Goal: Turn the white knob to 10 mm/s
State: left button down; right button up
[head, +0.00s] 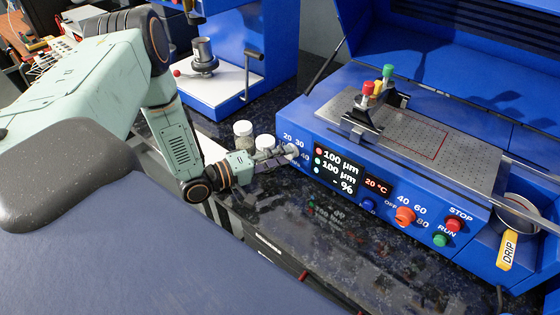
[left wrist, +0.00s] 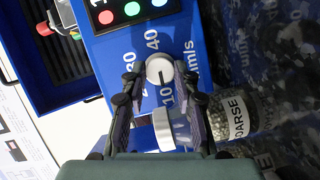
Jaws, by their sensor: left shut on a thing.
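The white knob (head: 292,150) is on the left end of the blue machine's front panel. In the left wrist view the knob (left wrist: 159,68) is a round white dial with a short dark mark. The mark appears to point down the picture, roughly toward the printed 10; its exact alignment is hard to tell. My left gripper (head: 283,153) reaches it from the left, and in the wrist view its fingertips (left wrist: 159,80) are closed around the knob's sides. A pale block (left wrist: 170,130) shows between the fingers; I cannot tell what it is. My right gripper is not visible.
A jar labelled COARSE (left wrist: 232,115) stands close beside the fingers. A white-lidded jar (head: 243,134) stands behind my left gripper. The panel carries a display (head: 337,171), an orange knob (head: 405,215) and RUN and STOP buttons. The dark counter in front is clear.

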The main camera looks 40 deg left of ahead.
pick_arm(q)
jog(key=shift+w+a+r+n, duration=0.2)
jog(key=shift+n, duration=0.1)
dwell(0.4)
jog(key=c, duration=1.4)
grip_release()
jog(key=o, duration=0.4)
jog(key=shift+s+d+f, duration=0.1)
jog(key=shift+s+f, duration=0.05)
jog(key=v, duration=1.1)
jog(key=shift+s, duration=0.4)
